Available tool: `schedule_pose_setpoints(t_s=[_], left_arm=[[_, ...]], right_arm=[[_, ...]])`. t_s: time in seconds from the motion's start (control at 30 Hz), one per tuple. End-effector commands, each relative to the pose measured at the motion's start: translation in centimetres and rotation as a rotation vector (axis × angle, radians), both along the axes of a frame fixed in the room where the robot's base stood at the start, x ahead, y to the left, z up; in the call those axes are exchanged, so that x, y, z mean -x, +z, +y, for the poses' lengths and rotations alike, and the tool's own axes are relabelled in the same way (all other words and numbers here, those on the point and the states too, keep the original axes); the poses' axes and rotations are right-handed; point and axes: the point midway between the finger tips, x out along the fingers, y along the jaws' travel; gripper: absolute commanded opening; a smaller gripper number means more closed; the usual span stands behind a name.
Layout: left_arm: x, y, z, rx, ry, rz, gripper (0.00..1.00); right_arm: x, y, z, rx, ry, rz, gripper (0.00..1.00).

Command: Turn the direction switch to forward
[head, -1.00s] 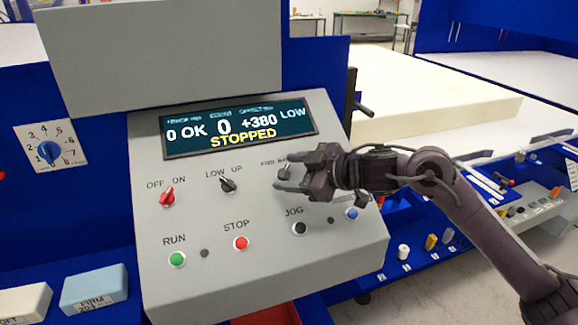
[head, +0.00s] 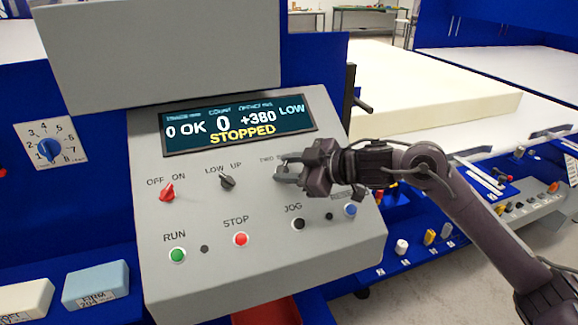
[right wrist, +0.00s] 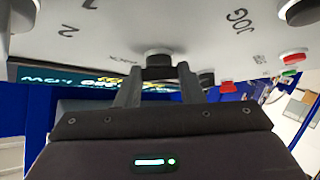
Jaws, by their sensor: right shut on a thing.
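The direction switch (right wrist: 158,58) is a dark knob on the sloped grey control panel (head: 200,285), right of the LOW/UP switch. In the head view my right gripper (head: 283,171) covers most of it and part of the label above it. In the right wrist view the two fingers stand on either side of the knob, shut on it at their tips. Which way the switch points cannot be told. The display (head: 240,127) reads STOPPED, with 0 OK, 0, +380 and LOW. My left gripper is not in view.
The red OFF/ON switch (head: 167,192) and the LOW/UP switch (head: 227,183) sit to the left. Below are the green RUN (head: 177,255), red STOP (head: 241,239) and black JOG (head: 298,224) buttons. Foam sample blocks (head: 95,285) lie at lower left.

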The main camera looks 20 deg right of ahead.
Motion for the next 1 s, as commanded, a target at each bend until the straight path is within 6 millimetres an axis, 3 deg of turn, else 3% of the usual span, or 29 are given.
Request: schedule_pose_setpoints(t_s=[0.27,1.0], left_arm=[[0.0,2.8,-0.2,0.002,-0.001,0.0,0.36],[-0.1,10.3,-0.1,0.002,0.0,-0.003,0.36]], right_arm=[[-0.2,0.8,-0.2,0.083,0.135,-0.003,0.12],[-0.9,1.4,-0.1,0.443,0.729,-0.016,0.12]])
